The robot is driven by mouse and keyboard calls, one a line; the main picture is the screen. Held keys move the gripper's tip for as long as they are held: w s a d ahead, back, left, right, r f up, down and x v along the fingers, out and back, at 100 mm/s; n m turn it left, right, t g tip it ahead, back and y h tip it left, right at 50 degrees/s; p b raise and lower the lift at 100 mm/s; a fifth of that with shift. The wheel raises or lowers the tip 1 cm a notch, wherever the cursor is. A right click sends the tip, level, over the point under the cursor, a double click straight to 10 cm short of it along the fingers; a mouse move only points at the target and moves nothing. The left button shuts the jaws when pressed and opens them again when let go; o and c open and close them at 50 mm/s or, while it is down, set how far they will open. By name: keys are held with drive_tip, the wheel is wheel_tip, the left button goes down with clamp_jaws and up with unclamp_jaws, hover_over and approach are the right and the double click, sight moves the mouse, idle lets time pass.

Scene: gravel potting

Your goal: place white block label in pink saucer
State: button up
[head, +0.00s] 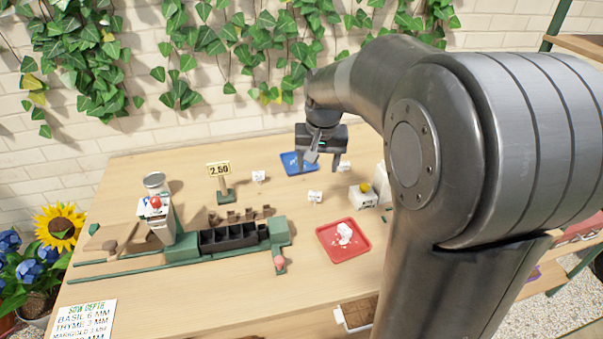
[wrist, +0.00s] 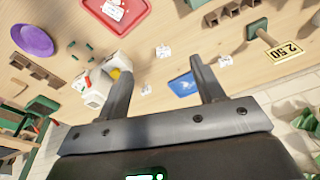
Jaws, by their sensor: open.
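Several small white block labels with dark marks lie on the table. One white block (head: 315,196) is in the middle, also in the wrist view (wrist: 163,51). Another white block (head: 259,176) is further left, also in the wrist view (wrist: 225,61). A third white block (head: 345,166) is beside the blue saucer. The only saucer near pink is a square red-pink one (head: 359,243), also in the wrist view (wrist: 133,14); white pieces lie in it. My gripper (head: 318,168) is open and empty above the table, near the blue saucer; its fingers (wrist: 161,72) show in the wrist view.
The blue saucer (head: 290,160) lies at the back. A white box with a yellow knob (head: 362,197) stands right. A price sign (head: 219,170), a green-railed rig with dark cells (head: 228,238) and a white-topped device (head: 156,207) stand left. A purple dish (wrist: 32,40) shows in the wrist view.

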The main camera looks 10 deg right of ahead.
drive_tip(key=m+g, duration=0.2)
approach(315, 193)
drive_tip(key=shift+s+d+f, duration=0.15)
drive_tip(key=shift+s+f, duration=0.1)
drive_tip(key=shift+f, duration=0.05)
drive_tip(key=shift+w+f, duration=0.15)
drive_tip(key=shift+f, duration=0.15)
drive_tip(key=f, duration=1)
drive_tip(key=shift+w+f, duration=0.25)
drive_tip(key=shift+f, duration=0.15)
drive_tip(key=shift+c, duration=0.2)
drive_tip(key=c, duration=1.1)
drive_tip(key=shift+r, duration=0.1)
